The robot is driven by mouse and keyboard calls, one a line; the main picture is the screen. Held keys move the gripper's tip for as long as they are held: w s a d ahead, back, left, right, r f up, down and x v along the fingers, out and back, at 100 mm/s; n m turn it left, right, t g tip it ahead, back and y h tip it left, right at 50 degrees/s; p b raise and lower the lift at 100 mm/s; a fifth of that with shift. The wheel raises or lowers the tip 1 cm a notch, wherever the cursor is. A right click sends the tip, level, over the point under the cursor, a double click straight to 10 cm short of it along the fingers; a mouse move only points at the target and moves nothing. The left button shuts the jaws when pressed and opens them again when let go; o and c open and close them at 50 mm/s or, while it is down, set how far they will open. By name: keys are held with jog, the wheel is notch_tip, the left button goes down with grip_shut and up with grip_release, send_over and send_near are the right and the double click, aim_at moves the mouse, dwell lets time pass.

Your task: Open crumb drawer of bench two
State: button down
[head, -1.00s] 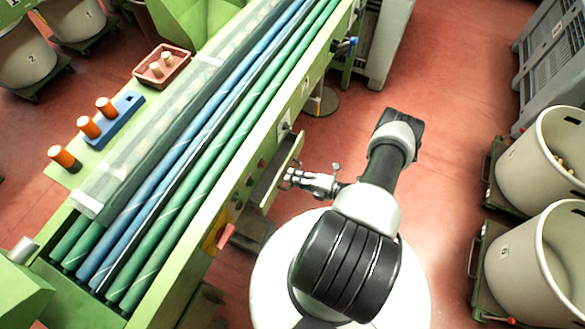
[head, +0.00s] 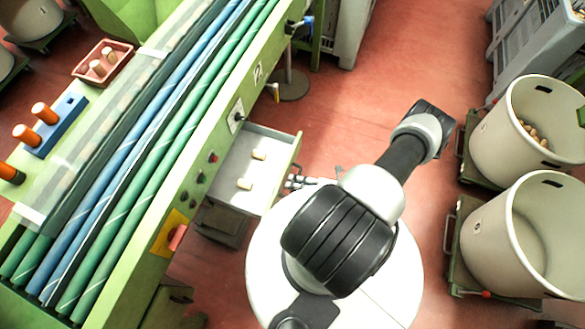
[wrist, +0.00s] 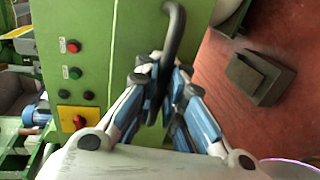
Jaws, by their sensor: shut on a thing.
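The crumb drawer (head: 228,172) stands pulled out from the green side of bench two (head: 222,122), which bears a "2" plate (head: 258,72). My gripper (head: 294,181) is at the drawer's outer green front. In the wrist view my gripper (wrist: 162,82) is shut on the black curved drawer handle (wrist: 175,35), against the green front panel (wrist: 115,25). My arm partly hides the wrist and fingers in the head view.
Blue and green rollers (head: 160,150) run along the bench top. A yellow plate with a red switch (head: 171,236) and buttons sit on the bench side by the drawer. Two cream bins (head: 490,150) on dollies stand at the right. Red floor (head: 375,95) is clear behind my arm.

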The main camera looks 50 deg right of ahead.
jog(key=shift+r, duration=0.15)
jog(key=c, duration=2)
grip_release()
jog(key=shift+d, duration=0.1)
jog(key=v, duration=1.2)
